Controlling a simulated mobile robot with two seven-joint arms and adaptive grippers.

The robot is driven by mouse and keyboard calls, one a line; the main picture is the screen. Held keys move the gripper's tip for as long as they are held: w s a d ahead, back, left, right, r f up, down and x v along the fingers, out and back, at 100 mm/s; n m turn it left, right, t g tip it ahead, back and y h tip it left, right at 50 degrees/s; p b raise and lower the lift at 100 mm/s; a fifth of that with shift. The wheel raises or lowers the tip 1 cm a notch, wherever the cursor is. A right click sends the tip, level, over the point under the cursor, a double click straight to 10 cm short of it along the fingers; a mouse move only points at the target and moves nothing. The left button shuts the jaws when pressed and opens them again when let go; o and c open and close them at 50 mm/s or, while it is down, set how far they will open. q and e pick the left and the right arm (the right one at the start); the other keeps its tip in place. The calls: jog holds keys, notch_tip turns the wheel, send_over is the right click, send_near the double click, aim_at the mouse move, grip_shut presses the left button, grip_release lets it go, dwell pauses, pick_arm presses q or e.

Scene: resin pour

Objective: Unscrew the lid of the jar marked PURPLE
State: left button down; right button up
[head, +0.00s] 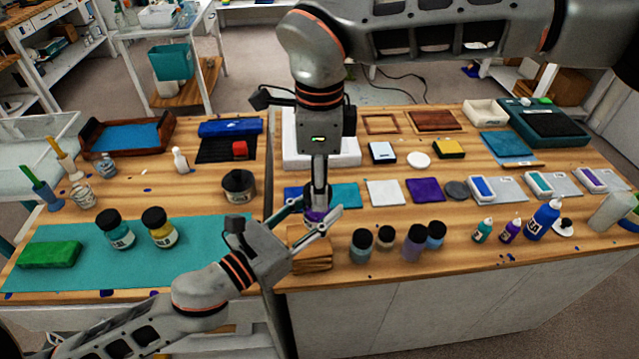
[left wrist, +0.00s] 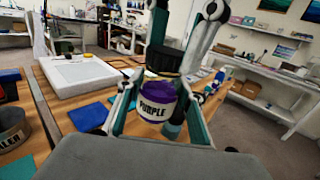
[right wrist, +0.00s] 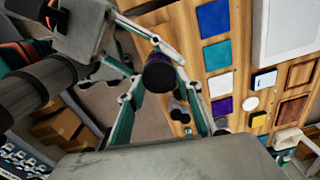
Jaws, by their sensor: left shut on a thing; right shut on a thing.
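My left gripper (head: 311,220) comes in from the side and is shut around the jar's body. My right gripper (head: 319,200) points down from above and is shut on the black lid, which also shows from above in the right wrist view (right wrist: 159,76). The lid sits at the jar's top; I cannot tell how far it is turned. In the head view the fingers hide most of the jar.
A wooden block (head: 311,262) lies below the jar in the head view. Several dark-capped bottles (head: 361,247) stand close to its right. Teal (head: 115,232) and yellow (head: 160,229) jars stand on the teal mat (head: 75,274) at left. A grey tin (head: 239,187) stands behind my left gripper.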

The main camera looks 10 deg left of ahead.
pick_arm(q)
jog(key=shift+d, duration=0.1)
pick_arm(e)
jog(key=n, duration=0.5)
jog(key=shift+w+a+r, duration=0.1)
jog(key=n, duration=0.3)
jog(key=shift+n, duration=0.4)
jog(key=shift+r, duration=0.2)
jog(key=shift+r, duration=0.85)
jog(key=shift+r, duration=2.05)
